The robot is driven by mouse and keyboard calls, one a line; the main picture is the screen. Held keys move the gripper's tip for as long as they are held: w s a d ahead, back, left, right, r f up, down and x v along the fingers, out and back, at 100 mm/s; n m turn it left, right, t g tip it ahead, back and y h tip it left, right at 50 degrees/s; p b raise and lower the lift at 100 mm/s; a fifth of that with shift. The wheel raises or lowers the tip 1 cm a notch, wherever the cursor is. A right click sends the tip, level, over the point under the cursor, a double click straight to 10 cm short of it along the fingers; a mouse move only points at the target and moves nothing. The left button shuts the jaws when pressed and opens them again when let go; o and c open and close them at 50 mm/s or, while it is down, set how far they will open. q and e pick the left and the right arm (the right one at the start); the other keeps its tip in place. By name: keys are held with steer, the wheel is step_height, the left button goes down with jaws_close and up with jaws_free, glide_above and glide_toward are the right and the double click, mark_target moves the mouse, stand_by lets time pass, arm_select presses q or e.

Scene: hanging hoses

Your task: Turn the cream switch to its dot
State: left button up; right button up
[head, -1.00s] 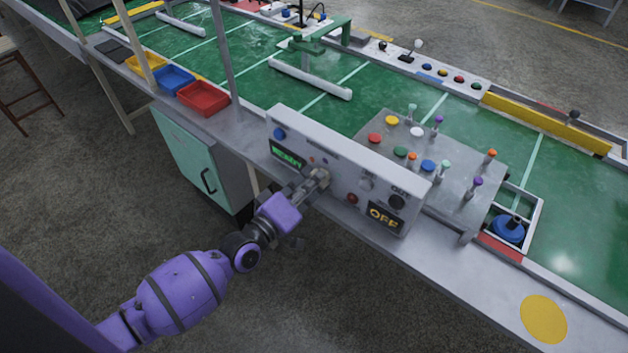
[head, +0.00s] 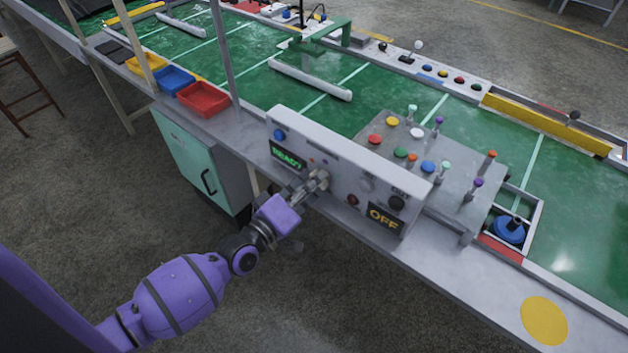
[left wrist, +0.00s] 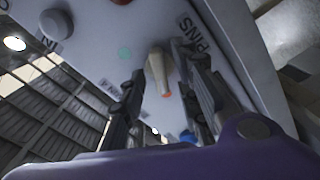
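A small teal dot (left wrist: 124,53) is on the panel to the left of the switch. In the head view my left gripper (head: 318,182) is at the front face of the panel (head: 345,160) and hides the switch. My right gripper is not in view.
The panel also carries a green READY display (head: 288,156), an OFF display (head: 384,217), a blue button (head: 280,134) and a dark knob (head: 396,202). Behind it, a grey plate (head: 455,190) bears coloured buttons and pegs. Red (head: 203,98) and blue (head: 172,79) trays stand left.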

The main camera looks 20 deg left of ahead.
arm_select(q)
steer(key=v, duration=1.1)
steer(key=shift+s, duration=0.2)
